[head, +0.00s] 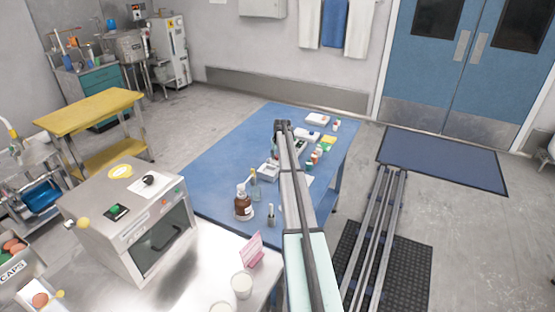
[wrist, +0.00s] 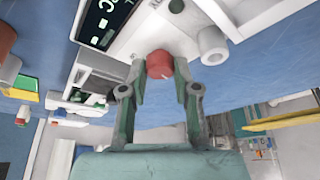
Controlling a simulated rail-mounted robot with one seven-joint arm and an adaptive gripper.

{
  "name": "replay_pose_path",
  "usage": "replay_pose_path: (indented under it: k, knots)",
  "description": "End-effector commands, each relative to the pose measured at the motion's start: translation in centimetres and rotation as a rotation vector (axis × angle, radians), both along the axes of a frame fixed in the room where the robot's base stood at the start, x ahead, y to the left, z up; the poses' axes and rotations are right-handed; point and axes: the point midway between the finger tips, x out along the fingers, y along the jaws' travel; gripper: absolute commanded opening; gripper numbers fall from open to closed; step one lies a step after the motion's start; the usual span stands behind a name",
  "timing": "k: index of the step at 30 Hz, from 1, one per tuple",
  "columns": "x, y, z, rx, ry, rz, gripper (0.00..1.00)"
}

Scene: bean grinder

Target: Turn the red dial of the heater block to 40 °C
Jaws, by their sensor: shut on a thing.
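In the wrist view the red dial (wrist: 159,64) sits on the front of the white heater block (wrist: 148,36). My gripper (wrist: 161,72) has one finger on each side of the dial and is shut on it. A dark display (wrist: 104,20) with light green characters is on the block, cut off by the picture's top edge, and its reading cannot be made out. A small pale mark shows on the dial's face. In the head view my arm reaches over the blue table, and the dial and fingertips cannot be made out there.
The blue table (head: 228,150) holds several bottles, including a brown bottle (head: 244,205), and small boxes. A grey oven-like unit (head: 130,215) and a pink sign (head: 252,250) stand nearer. A white cylindrical part (wrist: 212,45) is right of the dial in the wrist view.

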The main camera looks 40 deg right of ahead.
Motion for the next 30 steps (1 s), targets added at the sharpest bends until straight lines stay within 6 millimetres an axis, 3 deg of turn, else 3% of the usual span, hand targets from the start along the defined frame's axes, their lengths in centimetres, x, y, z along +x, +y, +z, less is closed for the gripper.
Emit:
replay_pose_path:
  k: [15,30]
  knots:
    - [0.17,0.25,-0.33,-0.001,0.001,-0.401,0.00]
    - [0.15,0.24,-0.03,0.001,0.002,-0.534,0.00]
